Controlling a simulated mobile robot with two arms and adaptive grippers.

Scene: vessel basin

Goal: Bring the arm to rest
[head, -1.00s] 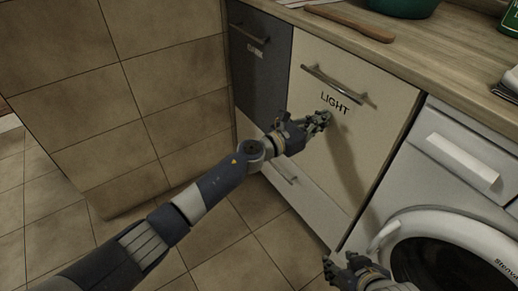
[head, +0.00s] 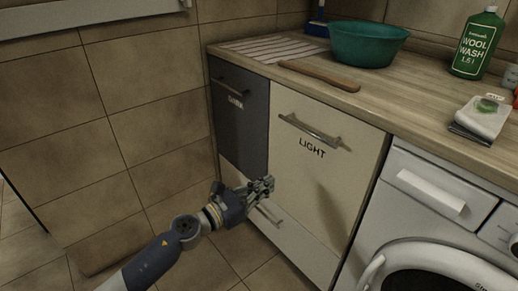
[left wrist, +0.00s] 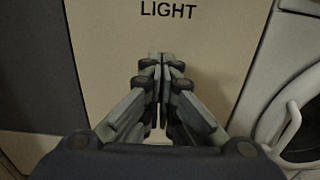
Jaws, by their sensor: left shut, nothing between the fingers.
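My left gripper (head: 262,188) is in front of the cabinet, low and left of the middle in the head view. It is shut and empty. In the left wrist view the fingers (left wrist: 160,65) meet in front of the cream door marked LIGHT (left wrist: 215,60). That LIGHT door (head: 315,185) is closed and has a metal bar handle (head: 309,129) near its top. The gripper is apart from this handle, below and to its left. My right gripper is out of the head view.
A dark door (head: 240,130) is left of the LIGHT door, and a white washing machine (head: 430,215) is to its right. The wooden counter (head: 400,105) holds a green basin (head: 366,45), a wooden paddle (head: 319,75), a green bottle (head: 478,45) and a folded cloth (head: 481,119). Tiled floor lies at the left.

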